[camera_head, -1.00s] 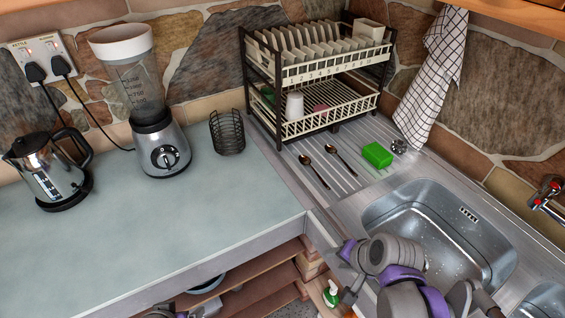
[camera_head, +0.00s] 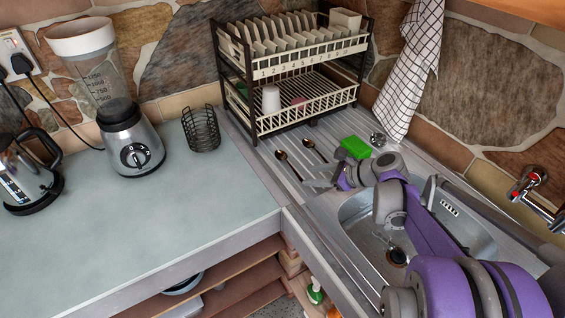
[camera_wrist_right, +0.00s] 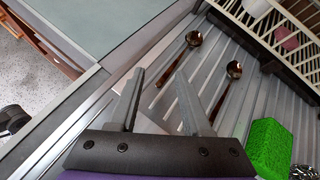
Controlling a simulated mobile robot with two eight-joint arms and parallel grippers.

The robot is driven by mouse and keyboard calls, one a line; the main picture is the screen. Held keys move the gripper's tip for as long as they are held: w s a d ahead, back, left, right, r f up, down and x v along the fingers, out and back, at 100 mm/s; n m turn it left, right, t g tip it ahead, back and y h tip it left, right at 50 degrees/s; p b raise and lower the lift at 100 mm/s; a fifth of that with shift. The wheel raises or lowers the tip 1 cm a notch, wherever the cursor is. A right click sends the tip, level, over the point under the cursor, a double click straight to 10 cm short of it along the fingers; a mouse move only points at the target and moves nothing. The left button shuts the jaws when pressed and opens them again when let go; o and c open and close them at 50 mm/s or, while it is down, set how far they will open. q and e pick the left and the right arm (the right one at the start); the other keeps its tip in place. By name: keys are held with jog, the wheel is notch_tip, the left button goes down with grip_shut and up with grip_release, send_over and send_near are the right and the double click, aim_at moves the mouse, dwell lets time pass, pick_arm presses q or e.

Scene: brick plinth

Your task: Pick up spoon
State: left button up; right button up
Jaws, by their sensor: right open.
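Two dark spoons lie on the ridged metal drainer in front of the dish rack. The left spoon (camera_head: 287,163) and the right spoon (camera_head: 314,150) also show in the right wrist view, as a left spoon (camera_wrist_right: 180,55) and a right spoon (camera_wrist_right: 227,85). My right gripper (camera_head: 312,184) is open and empty, above the drainer just short of the spoons. In the right wrist view its two fingers (camera_wrist_right: 158,88) point toward the spoons, with the left spoon's handle showing between them. My left gripper does not show in the current frames.
A green sponge (camera_head: 355,148) lies right of the spoons. A dish rack (camera_head: 300,125) with plates and a cup (camera_head: 271,99) stands behind them. The sink (camera_head: 362,212) is below my right arm. A wire holder (camera_head: 201,130) and blender (camera_head: 130,140) stand left on the worktop (camera_head: 120,220).

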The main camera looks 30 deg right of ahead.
aim_at(291, 166)
jog(key=d+m, duration=0.1)
jog(key=d, duration=0.1)
jog(key=w+d+m+t, duration=0.1)
jog(key=d, duration=0.1)
jog(key=shift+d+r+m, duration=0.1)
jog(key=shift+r+m, duration=0.1)
jog(key=shift+m, duration=0.2)
jog(key=shift+w+f, duration=0.15)
jog(key=shift+w, duration=0.25)
jog(key=x, duration=0.7)
jog(key=a+x, duration=0.1)
jog(key=x, duration=0.2)
jog(key=shift+s, duration=0.2)
grip_shut()
